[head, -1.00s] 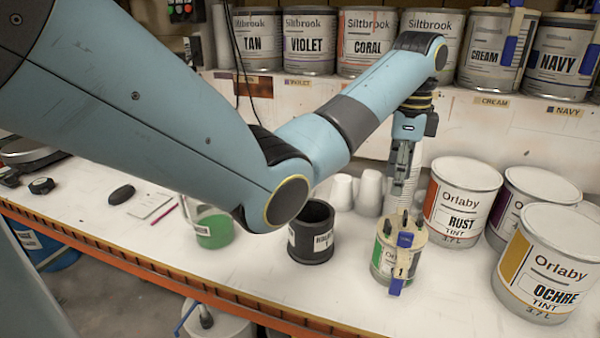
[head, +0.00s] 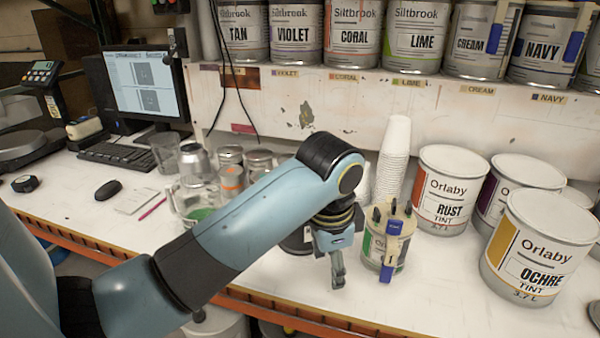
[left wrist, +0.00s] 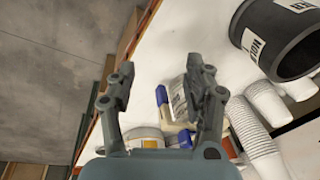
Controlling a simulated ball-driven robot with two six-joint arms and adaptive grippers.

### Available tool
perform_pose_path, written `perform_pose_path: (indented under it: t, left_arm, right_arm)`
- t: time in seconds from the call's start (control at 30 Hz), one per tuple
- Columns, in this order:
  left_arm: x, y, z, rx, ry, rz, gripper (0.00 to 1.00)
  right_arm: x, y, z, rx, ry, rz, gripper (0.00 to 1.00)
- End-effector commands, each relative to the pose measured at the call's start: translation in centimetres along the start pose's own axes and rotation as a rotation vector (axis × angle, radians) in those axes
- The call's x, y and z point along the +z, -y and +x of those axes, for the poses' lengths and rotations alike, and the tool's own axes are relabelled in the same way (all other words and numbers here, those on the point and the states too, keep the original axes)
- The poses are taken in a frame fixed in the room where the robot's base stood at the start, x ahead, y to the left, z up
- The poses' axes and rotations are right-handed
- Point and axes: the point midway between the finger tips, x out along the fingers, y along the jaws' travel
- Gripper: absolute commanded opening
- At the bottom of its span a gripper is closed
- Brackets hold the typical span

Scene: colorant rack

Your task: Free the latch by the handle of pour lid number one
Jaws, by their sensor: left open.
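A small can (head: 374,250) with a green-edged label stands on the bench. Its pale pour lid (head: 408,226) has dark upright parts and a blue piece (head: 394,227) on the front. A tan tag marked 1 (head: 390,257) shows below that, with more blue under it. My left gripper (head: 338,283) is open and empty, pointing down just left of the can, apart from it. In the left wrist view, the open fingers (left wrist: 164,92) frame a blue piece (left wrist: 162,95) and pale label beyond them. Which blue part is the latch, I cannot tell. My right gripper is not in view.
A dark container (head: 296,243) stands behind my left wrist, partly hidden. A tall stack of white cups (head: 393,150) is behind the can. Large Rust (head: 447,190) and Ochre (head: 540,250) cans crowd the right. Bare bench lies in front of the can.

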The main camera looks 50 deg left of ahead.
Motion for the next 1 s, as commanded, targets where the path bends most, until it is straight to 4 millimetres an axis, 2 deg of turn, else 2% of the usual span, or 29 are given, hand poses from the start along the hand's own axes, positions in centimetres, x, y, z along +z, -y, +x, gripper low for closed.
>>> perform_pose_path:
  t: [0.1,0.3,0.7,0.9,1.0]
  left_arm:
    - [2.1,-1.6,1.3,-0.008,-0.013,-0.062,0.52]
    - [4.4,-3.3,4.7,-0.015,-0.028,-0.146,0.52]
    - [7.1,-5.0,12.8,-0.015,-0.027,-0.224,0.52]
    - [7.9,-5.5,15.5,-0.014,-0.024,-0.239,0.52]
    - [8.1,-5.6,16.2,-0.014,-0.024,-0.243,0.52]
  right_arm:
    - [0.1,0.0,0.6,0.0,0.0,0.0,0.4]
    - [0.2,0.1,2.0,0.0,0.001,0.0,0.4]
    - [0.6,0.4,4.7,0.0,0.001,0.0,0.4]
    - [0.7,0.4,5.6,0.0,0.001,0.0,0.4]
    - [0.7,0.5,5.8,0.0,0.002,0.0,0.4]
